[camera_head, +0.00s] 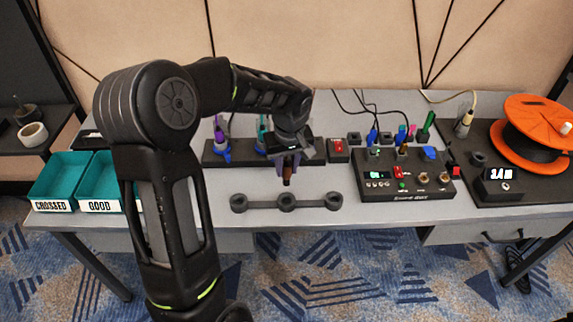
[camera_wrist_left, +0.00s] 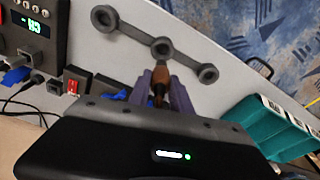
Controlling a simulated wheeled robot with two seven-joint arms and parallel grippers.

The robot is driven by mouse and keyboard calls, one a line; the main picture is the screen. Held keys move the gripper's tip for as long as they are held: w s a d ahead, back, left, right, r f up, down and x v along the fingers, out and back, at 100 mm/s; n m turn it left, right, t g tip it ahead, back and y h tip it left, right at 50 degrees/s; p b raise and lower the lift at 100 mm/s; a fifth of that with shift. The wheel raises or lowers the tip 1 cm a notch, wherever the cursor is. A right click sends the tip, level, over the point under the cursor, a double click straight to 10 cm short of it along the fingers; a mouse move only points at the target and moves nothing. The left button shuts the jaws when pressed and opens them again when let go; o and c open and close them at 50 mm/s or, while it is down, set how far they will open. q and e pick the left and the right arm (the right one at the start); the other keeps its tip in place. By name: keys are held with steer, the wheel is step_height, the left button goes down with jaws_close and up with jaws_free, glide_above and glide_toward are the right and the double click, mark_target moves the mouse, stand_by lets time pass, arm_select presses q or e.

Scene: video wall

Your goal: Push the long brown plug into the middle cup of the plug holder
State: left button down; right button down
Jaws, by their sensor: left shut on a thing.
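The dark grey plug holder (camera_head: 262,203) is a bar with three round cups, lying near the table's front edge. Its middle cup (camera_head: 287,200) appears open from above. My left gripper (camera_head: 286,170) is shut on the long brown plug (camera_head: 287,182), which points down just behind the middle cup in the head view. In the left wrist view the plug (camera_wrist_left: 159,84) shows between the fingers, with the middle cup (camera_wrist_left: 161,47) just past its end. The exact gap and height between plug and cup cannot be told. My right gripper is out of view.
Behind the holder stands a dark rack (camera_head: 222,159) with coloured plugs. A control box (camera_head: 405,186) with buttons and cables is to the right, with an orange reel (camera_head: 528,140) beyond. Teal trays (camera_head: 60,178) sit at the left. The table around the holder is clear.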

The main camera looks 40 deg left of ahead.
mark_target(287, 184)
arm_select(q)
step_height(287, 184, down, 4)
steer(key=shift+r+b, duration=0.15)
steer(key=shift+b, duration=0.85)
steer(key=shift+f+b, duration=0.65)
steer(key=shift+f+b, duration=0.2)
steer(key=shift+b, duration=0.35)
steer(key=shift+f, duration=0.2)
stand_by(0.3)
steer(key=shift+f+b, duration=0.35)
steer(key=shift+b, duration=0.25)
steer(key=shift+f, duration=0.25)
steer(key=shift+f+b, duration=0.3)
steer(key=shift+b, duration=0.25)
steer(key=shift+f, duration=0.1)
stand_by(0.4)
